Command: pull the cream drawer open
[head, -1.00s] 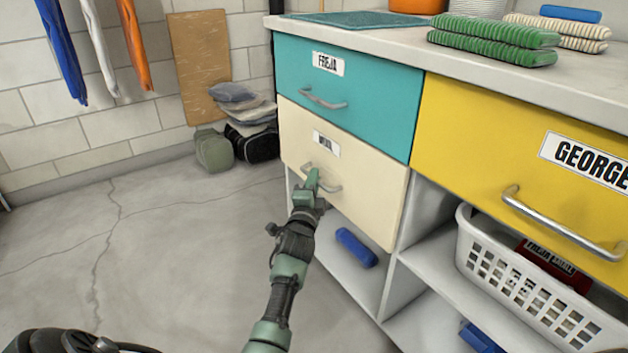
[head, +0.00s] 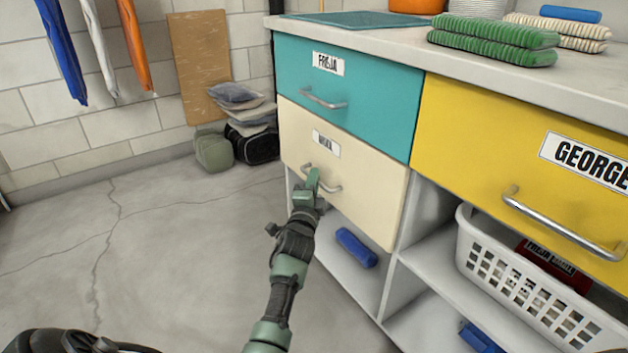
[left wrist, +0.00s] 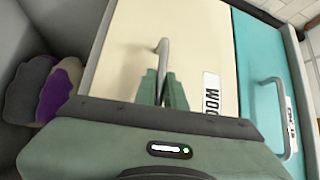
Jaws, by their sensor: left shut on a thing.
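The cream drawer (head: 360,195) is below the teal drawer in the cabinet, with a white name label and a metal bar handle (head: 332,187). Its front looks flush, or nearly so, with the teal front above. My left gripper (head: 312,182) is at the left part of this handle, shut on it. In the left wrist view the green fingers (left wrist: 162,88) close around the handle (left wrist: 162,50) against the cream front (left wrist: 195,45). Part of the handle is hidden by the fingers. My right gripper is not in view.
The teal drawer (head: 375,100) is above and the yellow drawer (head: 480,140) to the right. Open shelves below hold a blue roll (head: 356,248) and a white basket (head: 490,265). Bags (head: 235,145) lie by the wall. The floor (head: 170,250) left of the cabinet is clear.

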